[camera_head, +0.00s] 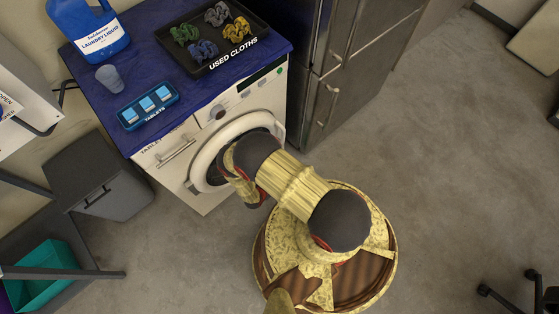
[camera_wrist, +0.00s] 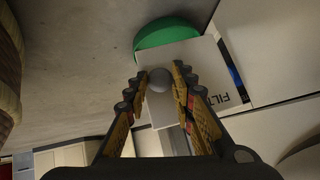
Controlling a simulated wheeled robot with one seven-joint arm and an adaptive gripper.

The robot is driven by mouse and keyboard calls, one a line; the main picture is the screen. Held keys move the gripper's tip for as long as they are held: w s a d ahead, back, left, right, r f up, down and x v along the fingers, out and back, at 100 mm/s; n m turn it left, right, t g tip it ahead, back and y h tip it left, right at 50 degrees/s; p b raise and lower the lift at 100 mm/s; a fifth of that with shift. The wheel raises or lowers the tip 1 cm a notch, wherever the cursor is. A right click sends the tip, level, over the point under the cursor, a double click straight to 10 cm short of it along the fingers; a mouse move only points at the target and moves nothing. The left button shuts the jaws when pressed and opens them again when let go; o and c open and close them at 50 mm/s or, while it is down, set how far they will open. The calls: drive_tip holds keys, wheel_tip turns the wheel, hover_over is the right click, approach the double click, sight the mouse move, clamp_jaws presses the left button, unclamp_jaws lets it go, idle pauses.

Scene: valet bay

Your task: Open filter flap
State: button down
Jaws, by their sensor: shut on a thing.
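The filter flap (camera_wrist: 198,62) is a white panel with dark letters starting "FILT", seen in the wrist view. A round grey knob (camera_wrist: 160,83) stands out from it. My gripper (camera_wrist: 159,76) is shut on this knob, with one finger on each side. A dark gap with a blue strip shows along the flap's right edge, so the flap looks tilted away from the white front beside it. In the head view the washing machine (camera_head: 178,160) stands ahead, and my arm hides its lower front, the flap and my gripper.
A green round object (camera_wrist: 165,34) lies beyond the flap. A grey bin (camera_head: 100,180) stands left of the machine, and a tall metal cabinet (camera_head: 345,65) stands right. The machine top holds a detergent bottle (camera_head: 88,35), cup, tablet box and cloth tray.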

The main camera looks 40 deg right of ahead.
drive_tip(key=shift+w+a+f+m+g+h, duration=0.1)
drive_tip(key=shift+w+a+m+g+h, duration=0.15)
drive_tip(key=shift+a+m+g, duration=0.55)
drive_tip(key=shift+w+a+m+g+h, duration=0.2)
drive_tip(key=shift+a+m+g, duration=0.4)
drive_tip(key=shift+a+m, duration=0.4)
drive_tip(key=c, duration=1.5)
unclamp_jaws()
drive_tip(key=v, duration=1.2)
drive_tip(key=shift+w, duration=0.1)
drive_tip(key=shift+c, duration=0.4)
